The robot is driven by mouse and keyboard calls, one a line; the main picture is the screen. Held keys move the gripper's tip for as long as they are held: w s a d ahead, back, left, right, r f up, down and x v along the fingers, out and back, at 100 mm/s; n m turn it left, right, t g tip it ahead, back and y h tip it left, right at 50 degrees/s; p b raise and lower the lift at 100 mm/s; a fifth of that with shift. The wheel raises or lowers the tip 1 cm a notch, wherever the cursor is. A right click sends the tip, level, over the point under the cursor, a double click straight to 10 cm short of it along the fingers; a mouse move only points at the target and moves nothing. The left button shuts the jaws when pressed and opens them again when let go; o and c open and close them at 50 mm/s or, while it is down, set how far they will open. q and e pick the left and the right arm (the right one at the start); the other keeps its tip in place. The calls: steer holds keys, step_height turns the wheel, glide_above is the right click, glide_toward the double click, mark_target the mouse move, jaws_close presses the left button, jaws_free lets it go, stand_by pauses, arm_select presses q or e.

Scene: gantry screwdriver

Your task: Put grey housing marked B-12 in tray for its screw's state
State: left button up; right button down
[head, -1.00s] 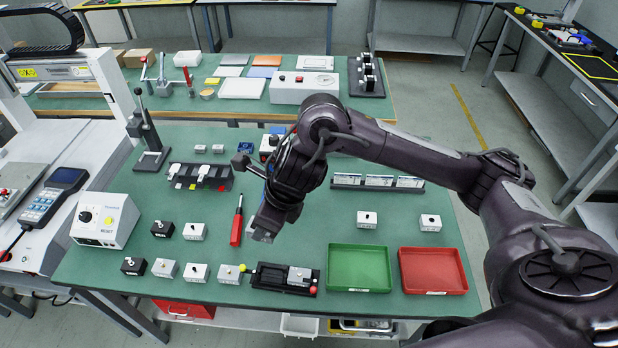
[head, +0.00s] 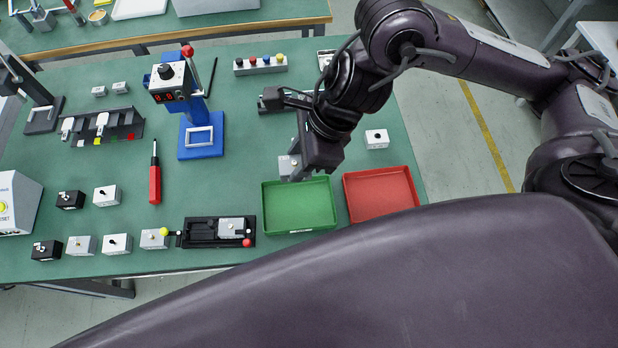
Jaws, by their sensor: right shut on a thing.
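My right gripper (head: 296,172) points down just behind the green tray. It is shut on a light grey housing (head: 287,163), which is partly hidden by the jaws. I cannot read its marking or tell its screw's state. The green tray (head: 298,207) and the red tray (head: 380,194) are empty. Another grey housing (head: 376,139) stands behind the red tray. More grey housings stand at the front left, one of them here (head: 117,244), and one sits in the black fixture (head: 205,230). No labels are readable. My left gripper is not in view.
A blue stand with a display (head: 203,135) rises mid-table. A red screwdriver (head: 155,180) lies left of it. Black housings (head: 46,250) stand at the left. A button strip (head: 260,64) lies at the back. The table between the blue stand and the green tray is clear.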

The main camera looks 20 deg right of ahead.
step_height(320, 180, down, 12)
steer(key=b, duration=0.3)
steer(key=shift+s+b, duration=0.1)
steer(key=shift+b, duration=0.3)
steer(key=shift+f, duration=0.7)
step_height(320, 180, down, 3)
steer(key=shift+f, duration=0.1)
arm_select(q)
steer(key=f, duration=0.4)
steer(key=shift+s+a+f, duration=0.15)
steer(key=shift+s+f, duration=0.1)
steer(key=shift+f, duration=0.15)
arm_select(e)
steer(key=shift+f, duration=0.35)
